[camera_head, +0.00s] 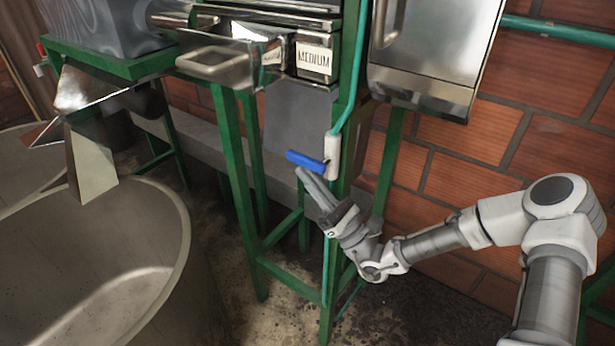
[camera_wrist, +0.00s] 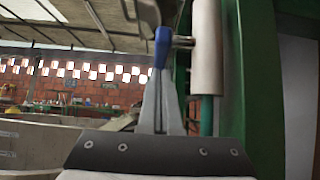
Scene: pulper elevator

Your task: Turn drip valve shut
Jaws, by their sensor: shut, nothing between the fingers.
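The drip valve has a blue handle (camera_head: 305,160) on a pale cylindrical body (camera_head: 332,156), fixed at a green frame leg below a green hose. In the head view the handle lies across, pointing left from the body. My gripper (camera_head: 301,173) is shut and empty, with its fingertips just below the handle. In the wrist view the blue handle (camera_wrist: 162,47) shows end-on right above my fingertips (camera_wrist: 161,72), and the valve body (camera_wrist: 206,48) is to the right. I cannot tell whether the fingertips touch the handle.
The green frame (camera_head: 240,190) stands around and behind the valve. A large metal tank (camera_head: 180,235) fills the lower left. A metal tray and a box labelled MEDIUM (camera_head: 314,58) are above. A brick wall (camera_head: 460,135) is behind. Floor shows at the lower middle.

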